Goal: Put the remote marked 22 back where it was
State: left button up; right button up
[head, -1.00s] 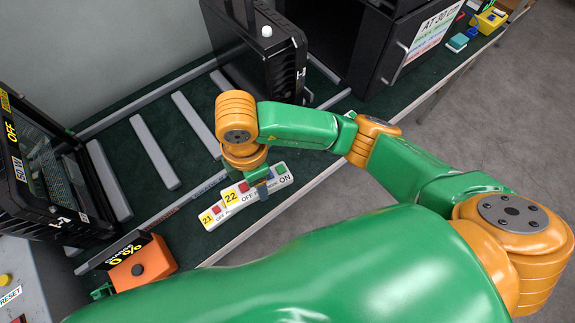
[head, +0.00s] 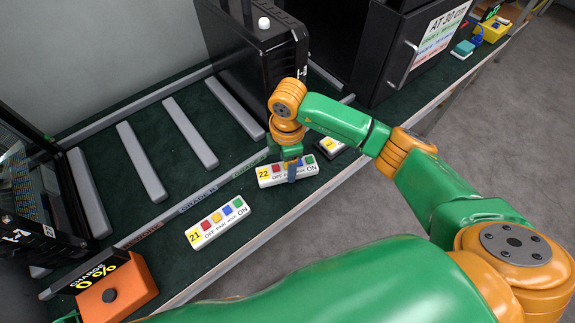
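The remote marked 22 (head: 270,176) is white with a yellow number label and red, yellow, blue and green buttons. My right gripper (head: 292,171) points down over its middle, with a finger across its face, and is shut on it. I cannot tell whether the remote touches the green bench top or hangs just above it. The similar remote marked 21 (head: 217,222) lies apart on the bench, lower left. Another yellow-labelled item (head: 332,150) lies behind the 22 remote, partly hidden by my arm. My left gripper is not in view.
Grey bars (head: 188,132) lie on the green bench (head: 185,180) behind a labelled front strip. A black housing (head: 265,50) stands behind my gripper, another (head: 40,190) at left. An orange charge box (head: 118,290) sits lower left. Bench between the two remotes is clear.

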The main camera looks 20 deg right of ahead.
jog(key=shift+f, duration=0.95)
jog(key=o, duration=1.4)
jog(key=shift+a, duration=0.1)
jog(key=shift+o, duration=0.2)
jog(key=shift+r, duration=0.35)
notch_tip(320, 180, up, 12)
jog(key=shift+f+b, duration=0.15)
jog(key=shift+b, duration=0.15)
jog(key=shift+s, duration=0.1)
